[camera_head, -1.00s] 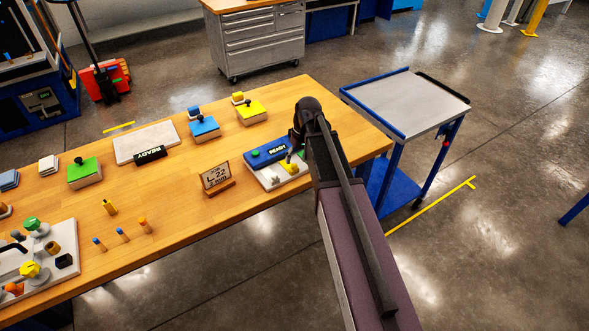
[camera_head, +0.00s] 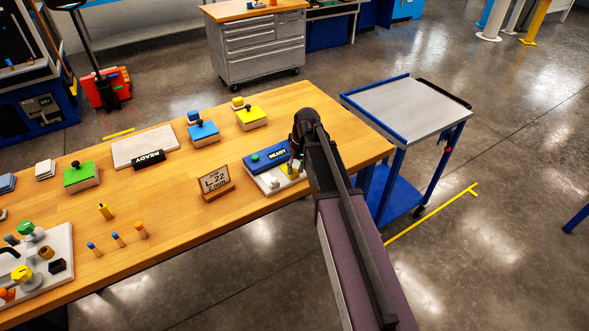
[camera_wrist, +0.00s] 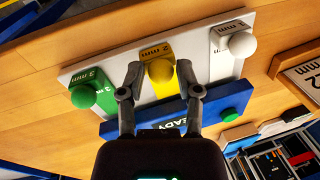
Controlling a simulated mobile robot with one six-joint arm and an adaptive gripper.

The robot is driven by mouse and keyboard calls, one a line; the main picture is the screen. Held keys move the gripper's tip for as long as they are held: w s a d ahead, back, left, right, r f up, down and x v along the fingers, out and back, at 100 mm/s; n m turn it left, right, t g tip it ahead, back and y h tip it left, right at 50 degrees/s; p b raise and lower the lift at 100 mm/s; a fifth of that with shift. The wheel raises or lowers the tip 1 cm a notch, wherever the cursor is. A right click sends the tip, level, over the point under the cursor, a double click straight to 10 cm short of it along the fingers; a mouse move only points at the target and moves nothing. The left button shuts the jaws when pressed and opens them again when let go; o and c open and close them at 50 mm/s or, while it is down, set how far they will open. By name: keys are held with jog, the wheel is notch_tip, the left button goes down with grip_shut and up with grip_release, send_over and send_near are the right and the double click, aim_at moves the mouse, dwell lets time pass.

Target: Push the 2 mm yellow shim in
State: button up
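The yellow shim (camera_wrist: 160,70), marked 2 mm and topped by a round yellow knob, lies on a white plate (camera_wrist: 113,62) in the wrist view. It sits between a green shim (camera_wrist: 84,95) marked 3 mm and a white shim (camera_wrist: 240,45). The inner end of the yellow shim is near the blue READY block (camera_wrist: 222,100); whether they touch is unclear. My gripper (camera_wrist: 160,68) is open, one finger on each side of the yellow knob, with small gaps showing. In the head view my gripper (camera_head: 296,160) is low over the plate and partly hides the shims.
A job card stand (camera_head: 215,182) reading L-22, 2 mm stands left of the plate. Yellow (camera_head: 251,118), blue (camera_head: 203,133) and green (camera_head: 81,177) knobbed blocks stand farther off on the wooden table. A blue cart (camera_head: 410,110) is beyond the table's right end.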

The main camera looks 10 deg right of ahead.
grip_shut()
jog(key=shift+w+a, duration=0.25)
jog(key=shift+w, duration=0.35)
jog(key=shift+w+a, duration=0.25)
jog(key=shift+w, duration=0.35)
jog(key=shift+w+a, duration=0.25)
jog(key=shift+w, duration=0.35)
jog(key=o, duration=0.7)
grip_release()
jog(key=shift+c, duration=0.2)
jog(key=shift+s, duration=0.1)
jog(key=s+m+h, duration=0.2)
jog(key=s, duration=1.7)
jog(key=shift+s+d+f, duration=0.2)
jog(key=shift+s+d, duration=0.1)
jog(key=shift+d, duration=0.1)
